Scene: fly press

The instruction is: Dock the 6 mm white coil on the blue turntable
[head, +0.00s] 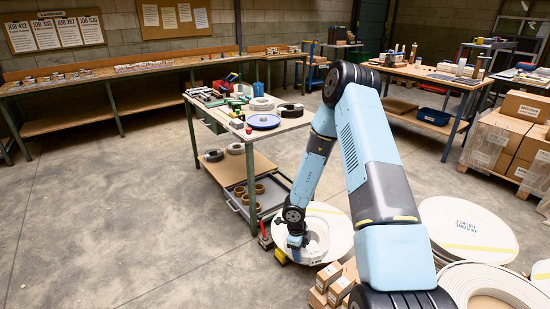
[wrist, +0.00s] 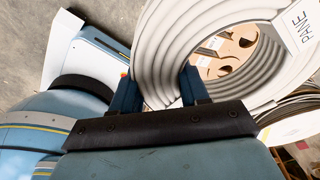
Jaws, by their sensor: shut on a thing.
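My gripper (head: 297,241) is low at the right of the workbench, shut on a white coil (head: 317,238). In the wrist view the coil (wrist: 185,40) passes between the two fingers of my gripper (wrist: 160,92) and carries a white label with partly readable lettering. The size of the coil cannot be read. The coil is in front of a large white disc; whether it touches the disc is unclear. The blue turntable (head: 263,121) is a flat blue disc near the front right of the bench top, with nothing on it.
The workbench (head: 245,134) also bears a white coil (head: 262,104), a black coil (head: 290,110) and coloured tools behind the turntable. Cardboard boxes (head: 327,277) stand below my arm. Large white reels (head: 467,229) lie at the right. The floor at left is clear.

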